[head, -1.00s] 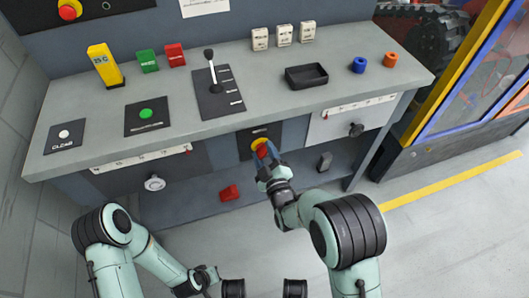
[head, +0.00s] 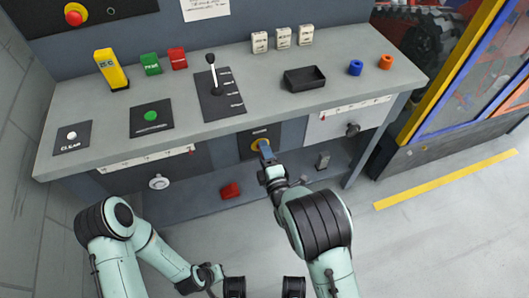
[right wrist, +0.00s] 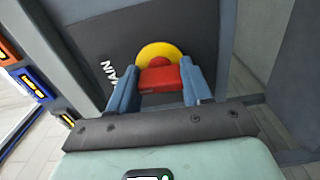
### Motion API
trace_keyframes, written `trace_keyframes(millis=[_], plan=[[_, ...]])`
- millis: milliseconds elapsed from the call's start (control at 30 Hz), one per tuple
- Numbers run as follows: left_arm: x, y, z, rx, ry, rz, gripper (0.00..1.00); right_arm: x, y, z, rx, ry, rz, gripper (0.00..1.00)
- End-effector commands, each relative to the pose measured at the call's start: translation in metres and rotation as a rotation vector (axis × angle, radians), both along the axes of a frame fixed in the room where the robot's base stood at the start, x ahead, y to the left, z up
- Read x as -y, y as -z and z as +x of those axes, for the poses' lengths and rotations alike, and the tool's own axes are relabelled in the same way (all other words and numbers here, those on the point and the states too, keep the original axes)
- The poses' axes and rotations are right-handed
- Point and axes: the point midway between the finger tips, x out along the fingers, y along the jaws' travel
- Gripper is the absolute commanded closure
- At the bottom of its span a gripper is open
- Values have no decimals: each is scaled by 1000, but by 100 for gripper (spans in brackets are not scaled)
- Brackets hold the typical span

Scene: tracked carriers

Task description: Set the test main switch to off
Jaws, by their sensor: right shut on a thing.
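The main switch is a red handle (right wrist: 160,78) on a yellow disc (right wrist: 158,50), set in a dark plate marked MAIN (right wrist: 108,73). In the head view the yellow disc (head: 259,144) shows on the bench front, and my gripper covers most of the handle. My right gripper (right wrist: 162,84) is shut on the red handle, with one blue finger on each side of it. It also shows in the head view (head: 266,155). My left arm is low at the left, and its gripper (head: 212,273) is small and unclear, away from the bench.
On the bench top (head: 250,115) stand a black lever (head: 213,75), a black tray (head: 305,78), a yellow block (head: 111,69) and several small blocks. A white knob (head: 159,182) and black knob (head: 352,130) are on the front. A red pedal (head: 230,190) is below.

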Motion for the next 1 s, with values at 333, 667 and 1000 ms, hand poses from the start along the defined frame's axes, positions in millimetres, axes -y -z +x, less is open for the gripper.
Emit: trace_keyframes(millis=[333, 667, 1000], plan=[[1, -1, -3, -7, 3, -3, 100, 1, 1, 0, 9, 2, -39, 82], [1, -1, -2, -7, 2, -3, 100, 1, 1, 0, 10, 2, -37, 32], [1, -2, -2, -6, 2, -3, 100, 1, 0, -1, 10, 1, -36, 26]])
